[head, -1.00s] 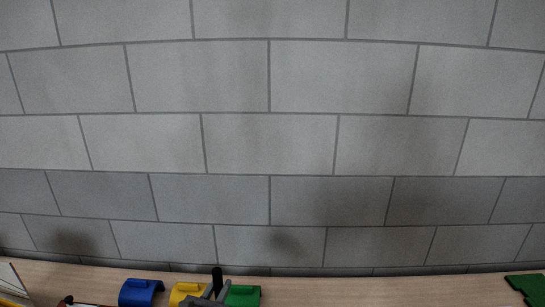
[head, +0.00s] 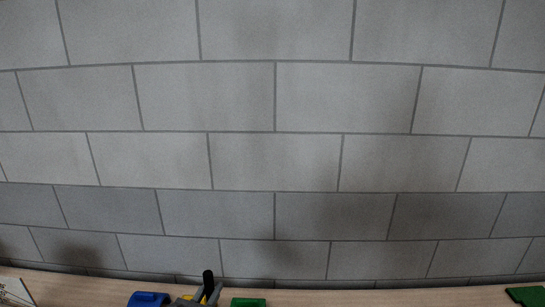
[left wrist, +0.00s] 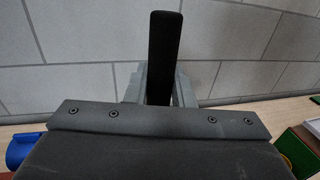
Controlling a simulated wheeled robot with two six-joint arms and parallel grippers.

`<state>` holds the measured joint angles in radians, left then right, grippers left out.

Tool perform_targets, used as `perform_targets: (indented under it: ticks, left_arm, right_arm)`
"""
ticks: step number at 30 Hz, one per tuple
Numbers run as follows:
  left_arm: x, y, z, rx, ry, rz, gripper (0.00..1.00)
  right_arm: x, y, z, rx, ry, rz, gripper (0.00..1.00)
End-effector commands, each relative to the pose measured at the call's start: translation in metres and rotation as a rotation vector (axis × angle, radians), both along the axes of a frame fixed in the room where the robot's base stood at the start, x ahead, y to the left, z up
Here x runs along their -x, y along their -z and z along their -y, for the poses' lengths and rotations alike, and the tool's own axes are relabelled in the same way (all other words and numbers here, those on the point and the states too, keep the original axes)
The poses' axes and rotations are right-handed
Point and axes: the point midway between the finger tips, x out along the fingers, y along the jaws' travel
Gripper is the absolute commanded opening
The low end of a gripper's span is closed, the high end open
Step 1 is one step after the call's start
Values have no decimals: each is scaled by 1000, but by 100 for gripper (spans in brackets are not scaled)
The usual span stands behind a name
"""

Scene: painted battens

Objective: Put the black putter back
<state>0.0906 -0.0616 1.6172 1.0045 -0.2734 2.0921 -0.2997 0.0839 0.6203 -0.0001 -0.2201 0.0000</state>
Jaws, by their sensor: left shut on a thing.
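The black putter (head: 208,279) shows in the head view as a short dark upright handle at the bottom edge. In the left wrist view the black putter (left wrist: 165,45) stands upright between the grey fingers. My left gripper (head: 205,296) is shut on it; its fingers also show in the left wrist view (left wrist: 160,88). The putter's lower part is hidden by the gripper body and the frame edge. My right gripper is in neither view.
A blue holder (head: 149,298) stands left of the gripper and a green holder (head: 248,302) right of it. A yellow thing (head: 199,294) is partly hidden behind the gripper. A green block (head: 526,294) lies at far right. The table (head: 390,298) between is clear; a grey block wall stands behind.

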Motion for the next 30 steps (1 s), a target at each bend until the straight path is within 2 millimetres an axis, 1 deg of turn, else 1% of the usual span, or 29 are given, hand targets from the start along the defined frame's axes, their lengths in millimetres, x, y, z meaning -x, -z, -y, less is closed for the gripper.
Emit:
perform_targets:
  ticks: [1,7,8,9,17,23,26,30]
  left_arm:
    - [0,-7,0,1,0,2,0]
    - [0,-19,0,1,0,3,0]
    - [3,-13,-3,0,0,3,0]
    - [5,-12,-5,0,2,5,0]
    - [25,-10,-20,8,18,17,0]
    - [53,-8,-36,10,45,26,0]
    - [74,-8,-43,9,69,30,0]
    - [111,-8,-49,6,120,31,0]
  right_arm:
    - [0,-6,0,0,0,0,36]
    - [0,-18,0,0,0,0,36]
    - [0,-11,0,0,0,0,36]
    - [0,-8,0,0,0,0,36]
    - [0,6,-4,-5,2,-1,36]
    - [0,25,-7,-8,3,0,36]
    - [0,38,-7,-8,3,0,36]
    - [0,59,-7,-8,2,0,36]
